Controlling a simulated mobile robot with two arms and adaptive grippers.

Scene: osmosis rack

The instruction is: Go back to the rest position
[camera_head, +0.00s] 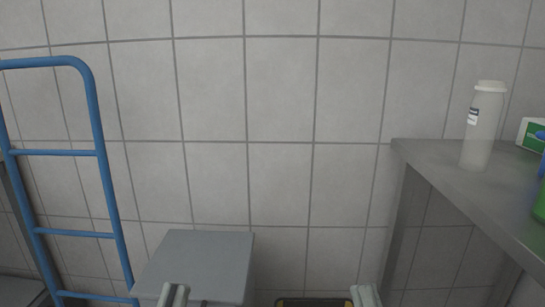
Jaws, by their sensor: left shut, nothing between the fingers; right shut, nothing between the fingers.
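My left gripper (173,295) shows at the bottom edge, in front of a grey box. Its fingers are together and nothing is held. My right gripper (366,295) shows at the bottom edge, right of centre. Its fingers are together and it is empty. Most of both arms is out of view below.
A blue tubular ladder frame (98,140) stands at the left. A grey box (196,262) is at the lower left. A metal table (452,178) at the right carries a white bottle (482,125) and a green-white box (532,134). A dark yellow-edged object (314,302) is at the bottom.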

